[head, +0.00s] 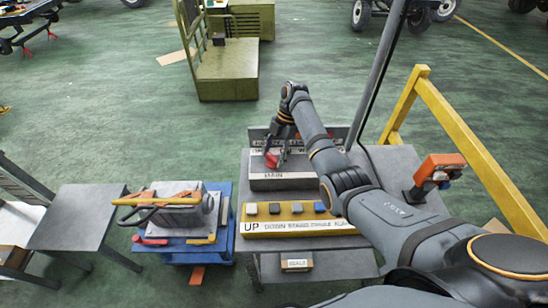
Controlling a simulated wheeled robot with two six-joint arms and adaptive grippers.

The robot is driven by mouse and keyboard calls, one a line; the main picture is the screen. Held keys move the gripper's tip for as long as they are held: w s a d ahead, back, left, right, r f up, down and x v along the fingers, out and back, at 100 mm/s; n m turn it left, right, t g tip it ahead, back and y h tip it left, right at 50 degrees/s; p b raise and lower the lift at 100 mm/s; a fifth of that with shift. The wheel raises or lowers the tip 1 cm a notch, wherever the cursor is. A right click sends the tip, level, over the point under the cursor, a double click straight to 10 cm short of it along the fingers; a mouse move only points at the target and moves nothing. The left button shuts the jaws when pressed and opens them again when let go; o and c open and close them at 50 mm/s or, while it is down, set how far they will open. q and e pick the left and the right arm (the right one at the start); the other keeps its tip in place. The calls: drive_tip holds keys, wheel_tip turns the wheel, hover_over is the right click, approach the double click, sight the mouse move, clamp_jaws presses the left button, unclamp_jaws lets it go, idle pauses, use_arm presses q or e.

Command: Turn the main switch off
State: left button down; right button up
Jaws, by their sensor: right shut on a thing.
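The main switch is a grey box (284,182) with a white label reading MAIN, standing on a grey table. Its red handle (271,161) shows at the left of the box's top. My right gripper (277,152) reaches down over the box from my arm at the right and is shut on the red handle. The fingers partly hide the handle, and its exact angle is hard to tell. My left gripper is not in view.
A yellow button panel (300,226) with several buttons lies in front of the switch box. An orange-topped tool (440,168) stands at the table's right, beside a yellow rail (452,125). A blue cart (227,225) with a machine stands left. Open green floor lies behind.

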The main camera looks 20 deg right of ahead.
drive_tip(key=shift+w+r+n, duration=0.1)
drive_tip(key=shift+w+n, duration=0.05)
drive_tip(key=shift+n, duration=0.25)
drive_tip(key=o, duration=1)
drive_tip(key=shift+o, duration=0.8)
